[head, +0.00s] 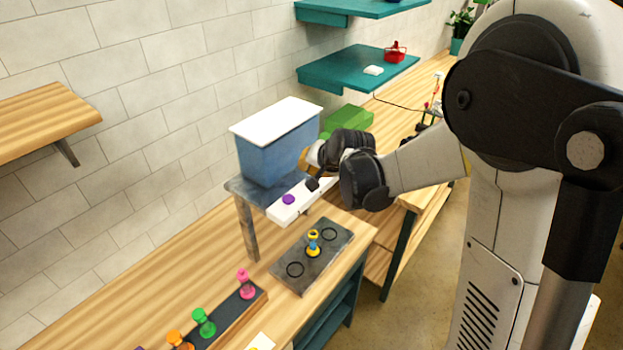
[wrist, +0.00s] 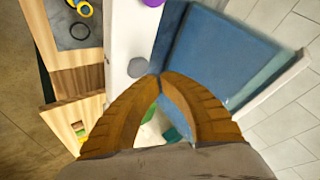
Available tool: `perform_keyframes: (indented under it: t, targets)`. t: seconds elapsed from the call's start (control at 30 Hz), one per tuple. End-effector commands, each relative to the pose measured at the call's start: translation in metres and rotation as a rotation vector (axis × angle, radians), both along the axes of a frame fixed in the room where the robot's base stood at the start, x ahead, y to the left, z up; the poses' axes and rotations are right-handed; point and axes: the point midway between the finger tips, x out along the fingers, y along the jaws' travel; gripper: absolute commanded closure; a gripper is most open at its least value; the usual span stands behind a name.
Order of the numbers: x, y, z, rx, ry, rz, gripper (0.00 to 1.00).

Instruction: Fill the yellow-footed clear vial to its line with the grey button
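The yellow-footed vial (head: 313,244) stands upright on the middle of a dark grey plate (head: 290,285), below the dispenser's white panel (head: 284,213). Blue shows between its yellow ends; its line is too small to make out. It also shows at the top left of the wrist view (wrist: 82,8). The grey button (wrist: 137,67) is on the white panel in the wrist view, just left of my fingertips. My gripper (wrist: 157,76) has its fingertips together, with nothing between them. Contact with the button cannot be told.
A purple button (head: 288,199) is on the panel's near end. The blue tank (head: 270,150) with its white lid stands right beside my gripper. Pink (head: 246,284), green (head: 204,322) and orange (head: 178,340) vials stand in a dark rack at the front.

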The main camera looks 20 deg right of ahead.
Motion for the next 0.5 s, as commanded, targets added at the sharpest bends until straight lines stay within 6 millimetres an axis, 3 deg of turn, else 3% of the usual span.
perform_keyframes:
  t: [0.5]
  targets:
    - [0.000,0.000,0.047,0.000,0.000,0.000,1.00]
